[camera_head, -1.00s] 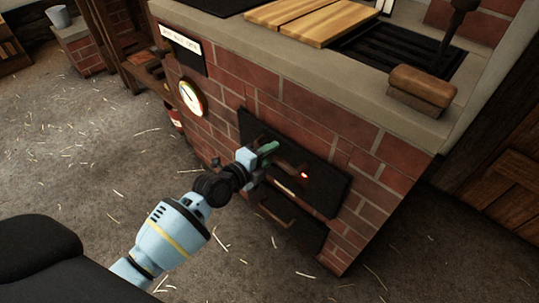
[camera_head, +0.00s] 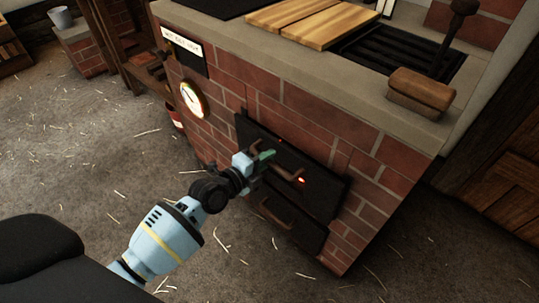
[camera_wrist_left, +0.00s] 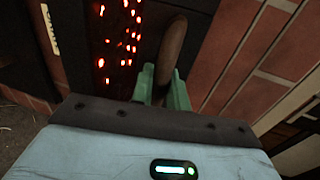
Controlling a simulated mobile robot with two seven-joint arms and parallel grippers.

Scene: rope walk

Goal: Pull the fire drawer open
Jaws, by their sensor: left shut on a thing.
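The fire drawer (camera_head: 325,193) is the upper black front in the brick stove, with a red glow near its handle. Its brown bar handle (camera_head: 290,175) also shows in the left wrist view (camera_wrist_left: 171,48), beside several glowing red holes. My left gripper (camera_head: 262,160) has its green fingers on either side of this handle and is shut on it, near the handle's left end in the head view. The fingers cover part of the handle. The drawer front stands, at most, slightly out from the bricks. My right gripper is not in view.
A second black front with a handle (camera_head: 277,214) sits just below. A round gauge (camera_head: 193,99) is on the stove's left side. The straw-strewn floor (camera_head: 90,165) before the stove is clear.

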